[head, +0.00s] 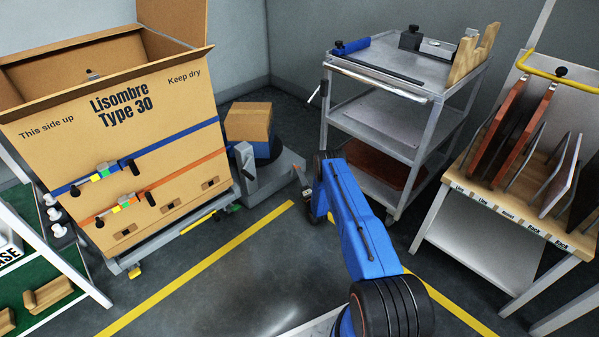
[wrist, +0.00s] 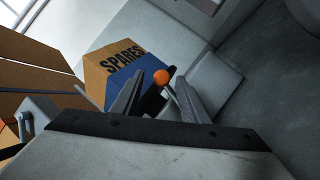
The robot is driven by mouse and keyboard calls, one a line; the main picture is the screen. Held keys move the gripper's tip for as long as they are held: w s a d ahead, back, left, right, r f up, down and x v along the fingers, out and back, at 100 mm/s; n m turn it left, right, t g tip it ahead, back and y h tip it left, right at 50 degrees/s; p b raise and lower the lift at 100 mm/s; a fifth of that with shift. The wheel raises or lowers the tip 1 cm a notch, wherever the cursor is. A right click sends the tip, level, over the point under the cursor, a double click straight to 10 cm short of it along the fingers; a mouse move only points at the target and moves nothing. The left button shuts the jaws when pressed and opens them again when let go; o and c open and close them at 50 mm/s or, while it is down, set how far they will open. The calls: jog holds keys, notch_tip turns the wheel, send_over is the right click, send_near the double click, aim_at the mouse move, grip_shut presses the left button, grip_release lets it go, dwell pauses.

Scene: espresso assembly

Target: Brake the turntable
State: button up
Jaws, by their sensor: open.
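A large carton marked Lisombre Type 30 (head: 120,130) stands on a low grey base (head: 150,255). In the wrist view, an orange ball knob (wrist: 162,77) on a dark stem shows between and just beyond the fingertips of my gripper (wrist: 160,88). The jaws are apart and I see no contact with the knob. What the stem joins is hidden. It may be the brake lever. In the head view, my blue arm hides most of my gripper.
A box marked SPARES (wrist: 118,70) with a blue lower part lies close beyond my fingers; a small carton (head: 248,122) shows in the head view. A grey trolley (head: 400,130) stands behind my arm, a rack table (head: 510,215) at right. Floor (head: 230,270) in front is clear.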

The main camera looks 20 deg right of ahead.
jog(key=s, duration=1)
jog(key=shift+s+a, duration=0.25)
jog(key=shift+a, duration=0.05)
